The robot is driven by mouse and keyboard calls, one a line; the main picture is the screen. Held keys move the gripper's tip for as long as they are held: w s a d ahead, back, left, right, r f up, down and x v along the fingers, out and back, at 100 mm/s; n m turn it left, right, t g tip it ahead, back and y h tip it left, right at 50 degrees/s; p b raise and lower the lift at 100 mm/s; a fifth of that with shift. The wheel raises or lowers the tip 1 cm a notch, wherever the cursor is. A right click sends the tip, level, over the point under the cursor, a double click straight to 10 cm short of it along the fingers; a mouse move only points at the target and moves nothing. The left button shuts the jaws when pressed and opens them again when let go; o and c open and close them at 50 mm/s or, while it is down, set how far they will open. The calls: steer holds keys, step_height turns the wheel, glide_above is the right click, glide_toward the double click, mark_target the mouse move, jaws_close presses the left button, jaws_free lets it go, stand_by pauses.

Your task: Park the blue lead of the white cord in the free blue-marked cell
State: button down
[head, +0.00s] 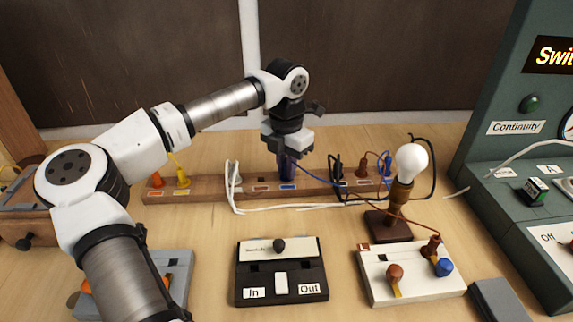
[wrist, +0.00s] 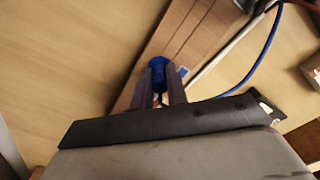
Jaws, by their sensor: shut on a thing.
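My gripper (head: 287,172) points down at the wooden rail (head: 208,190), at a blue-marked place near its middle. Its fingers (wrist: 160,92) are shut on a blue plug (wrist: 158,68), the end of a blue lead. A blue label (head: 288,187) is on the rail's front just below the fingers; it also shows in the wrist view (wrist: 183,72), right beside the plug. I cannot tell whether the plug sits in the cell or just above it. The blue wire (head: 312,174) runs off to the right. The white cord (head: 275,208) lies along the rail's front.
A switch box (head: 281,270) and a white terminal block (head: 412,274) stand in front. A green console is at right.

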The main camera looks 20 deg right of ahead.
steer(key=c, duration=1.3)
jaws_free()
step_height(320, 180, up, 14)
steer(key=shift+f+b, duration=0.1)
steer(key=shift+b, duration=0.55)
steer(key=shift+s, duration=0.15)
